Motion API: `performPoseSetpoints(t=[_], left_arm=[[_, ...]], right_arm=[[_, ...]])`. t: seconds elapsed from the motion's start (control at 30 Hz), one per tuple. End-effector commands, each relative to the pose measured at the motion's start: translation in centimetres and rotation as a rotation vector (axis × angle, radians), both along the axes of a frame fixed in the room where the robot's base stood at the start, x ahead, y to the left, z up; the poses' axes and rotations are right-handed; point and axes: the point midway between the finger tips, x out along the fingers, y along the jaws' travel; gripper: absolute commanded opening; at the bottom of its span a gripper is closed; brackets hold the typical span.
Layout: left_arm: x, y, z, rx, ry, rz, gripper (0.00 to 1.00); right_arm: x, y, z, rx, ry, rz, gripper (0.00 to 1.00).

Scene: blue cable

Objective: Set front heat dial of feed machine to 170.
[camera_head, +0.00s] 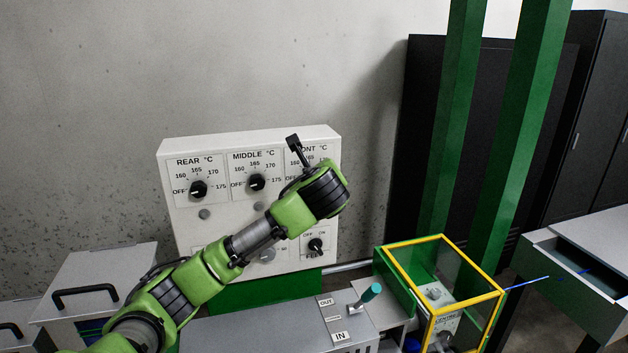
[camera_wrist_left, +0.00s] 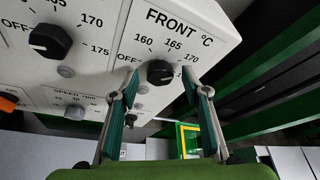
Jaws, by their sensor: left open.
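The white feed machine panel (camera_head: 250,150) stands against the wall. Its front dial (camera_wrist_left: 160,72) is a black knob under the "FRONT °C" label in the left wrist view, with 160, 165 and 170 around it. I cannot tell which mark its pointer faces. In the head view my own arm hides this knob. My left gripper (camera_wrist_left: 159,82) is open, with its two fingertips on either side of the front dial as seen from the wrist. I cannot tell whether they touch it. My right gripper is not in view.
The rear dial (camera_head: 198,189) and middle dial (camera_head: 256,182) sit left of the front dial. An OFF/ON switch (camera_head: 315,245) is below. A yellow-edged clear box (camera_head: 440,285) and a teal-handled lever (camera_head: 368,295) stand at lower right. Green posts (camera_head: 505,150) rise behind.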

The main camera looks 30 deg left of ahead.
Motion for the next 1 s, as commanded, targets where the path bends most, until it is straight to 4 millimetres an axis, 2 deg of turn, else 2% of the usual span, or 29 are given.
performPoseSetpoints(t=[0.3,0.5,0.67,1.0], left_arm=[[-5.0,-4.0,2.3,0.001,-0.002,-0.005,0.43],[-7.1,-5.6,3.2,0.000,-0.001,-0.001,0.43],[-7.8,-6.0,3.4,0.000,0.001,-0.001,0.43],[-7.8,-6.0,3.4,0.000,0.002,0.000,0.43]], right_arm=[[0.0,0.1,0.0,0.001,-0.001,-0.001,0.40],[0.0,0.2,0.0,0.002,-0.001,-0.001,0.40],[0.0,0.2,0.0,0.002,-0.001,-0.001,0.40],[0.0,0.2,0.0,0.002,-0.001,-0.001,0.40]])
